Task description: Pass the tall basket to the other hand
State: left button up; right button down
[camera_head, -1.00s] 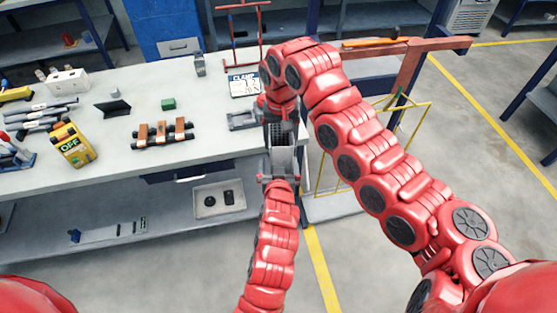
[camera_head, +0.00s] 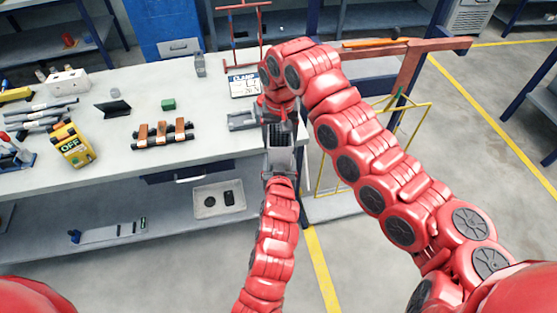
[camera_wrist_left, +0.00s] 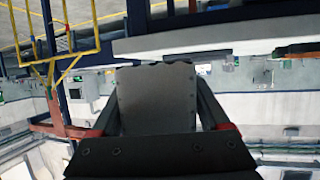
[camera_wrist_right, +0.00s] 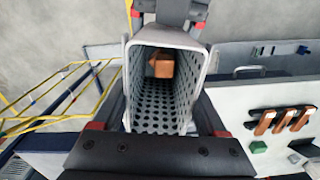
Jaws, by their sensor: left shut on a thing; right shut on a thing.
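The tall basket (camera_head: 282,158) is a narrow grey box with perforated walls, held upright in front of the bench edge. The right wrist view looks into the basket (camera_wrist_right: 187,98), where a small orange-brown block (camera_wrist_right: 161,66) lies. My right gripper (camera_head: 278,110) is shut on the basket from above, with its fingers at either side. My left gripper (camera_head: 280,177) is shut on the basket from below. The left wrist view shows the basket's plain grey wall (camera_wrist_left: 157,100) between the left fingers. The exact left fingertip contact is hidden in the head view.
The white bench (camera_head: 110,168) carries a yellow OFF box (camera_head: 73,147), orange-topped dark bars (camera_head: 162,134), a green block (camera_head: 168,104) and a CLAMP sign (camera_head: 243,86). A grey tray (camera_head: 218,212) sits on the lower shelf. A yellow wire rack (camera_head: 425,128) stands right, behind my right arm.

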grip_release()
jog(key=shift+d, duration=0.3)
jog(key=shift+a, duration=0.1)
